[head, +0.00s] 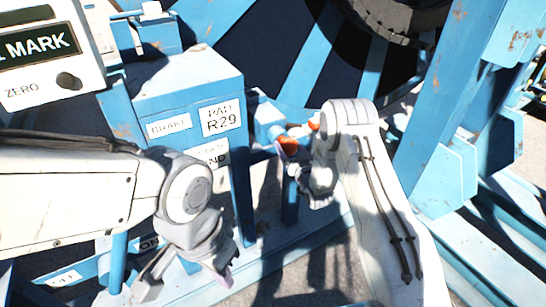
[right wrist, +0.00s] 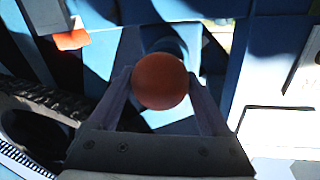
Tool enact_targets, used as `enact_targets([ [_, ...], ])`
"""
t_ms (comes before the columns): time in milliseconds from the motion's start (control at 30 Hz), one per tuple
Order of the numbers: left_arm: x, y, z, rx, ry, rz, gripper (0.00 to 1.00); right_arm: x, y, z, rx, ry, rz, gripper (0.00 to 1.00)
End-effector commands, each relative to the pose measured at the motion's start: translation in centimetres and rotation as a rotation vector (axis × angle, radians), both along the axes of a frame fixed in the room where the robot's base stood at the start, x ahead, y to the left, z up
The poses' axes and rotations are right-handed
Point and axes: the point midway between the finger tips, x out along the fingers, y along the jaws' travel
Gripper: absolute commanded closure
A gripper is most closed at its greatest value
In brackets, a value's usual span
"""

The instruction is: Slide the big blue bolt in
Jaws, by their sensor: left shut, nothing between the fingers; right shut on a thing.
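The bolt's round orange-red knob (right wrist: 160,80) sits between the two fingers of my right gripper (right wrist: 160,92) in the right wrist view. In the head view the orange knob (head: 288,146) shows beside my right gripper (head: 294,158), whose fingers are partly hidden by its wrist. Blue metal (right wrist: 172,45) lies behind the knob; how far the bolt is in cannot be told. My left gripper (head: 186,280) is shut and empty, low in front of the blue cabinet, away from the knob.
The blue cabinet (head: 185,95) with BRAKE and R29 labels stands left of the knob. A white panel (head: 50,60) marked ZERO is at the upper left. The big reel (head: 305,60) is behind. A blue frame post (head: 440,100) rises at the right. A second orange piece (right wrist: 72,40) is nearby.

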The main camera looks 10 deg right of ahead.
Motion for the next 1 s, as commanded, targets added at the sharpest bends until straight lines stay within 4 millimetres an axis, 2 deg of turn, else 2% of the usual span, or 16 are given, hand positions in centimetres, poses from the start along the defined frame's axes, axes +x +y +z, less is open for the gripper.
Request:
enact_targets([
  [300, 0.0, 0.0, 0.0, 0.000, 0.000, 0.000, 1.00, 0.4, -0.3, 0.3, -0.001, -0.005, -0.007, 1.00],
  [333, 0.0, 0.0, 0.0, 0.000, 0.000, 0.000, 1.00, 0.4, -0.3, 0.3, -0.001, -0.005, -0.007, 0.10],
  [367, 0.0, 0.0, 0.0, -0.001, -0.001, 0.000, 1.00, 0.4, -0.3, 0.3, -0.001, -0.005, -0.007, 0.00],
  [600, 0.0, 0.0, 0.0, 0.000, 0.000, 0.000, 1.00, 0.3, -0.5, 0.2, -0.001, -0.003, -0.009, 0.00],
  [733, 0.0, 0.0, -0.3, 0.000, 0.000, 0.000, 1.00, -0.5, -0.7, 0.1, -0.001, -0.002, -0.008, 0.00],
  [1000, 0.0, 0.0, -1.4, 0.000, 0.000, 0.000, 1.00, -5.1, -1.5, -0.1, 0.000, 0.000, -0.009, 0.00],
])
